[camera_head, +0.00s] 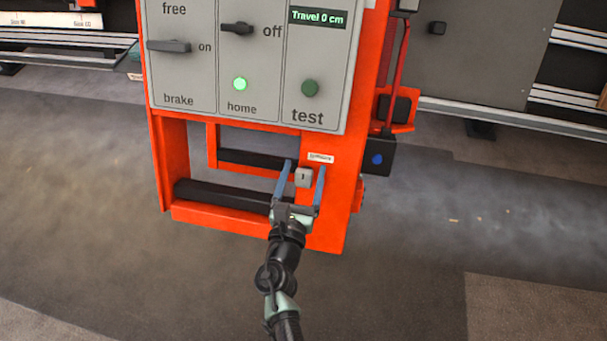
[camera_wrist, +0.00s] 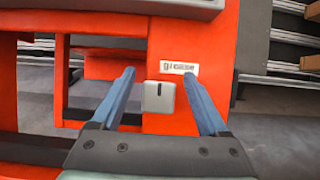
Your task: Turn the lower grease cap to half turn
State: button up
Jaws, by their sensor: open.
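The grease cap (camera_head: 303,177) is a small grey square knob with a dark line near the top middle of its face. It sits on the orange frame below a label, which reads "grease" (camera_wrist: 179,68) in the wrist view. The cap also shows in the wrist view (camera_wrist: 159,97), between the two blue fingers. My gripper (camera_head: 304,165) is open, with one finger to each side of the cap and a gap on both sides. I see only this one cap. Whether the fingertips reach the cap's depth I cannot tell.
The grey control panel (camera_head: 290,60) above carries brake and home switches, a lit green lamp (camera_head: 240,84) and a test button (camera_head: 310,88). A black box with a blue button (camera_head: 377,159) is on the right. Dark bars (camera_head: 225,195) cross the frame's opening on the left.

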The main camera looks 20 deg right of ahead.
jog(key=shift+w+d, duration=0.1)
grip_shut()
dwell(0.4)
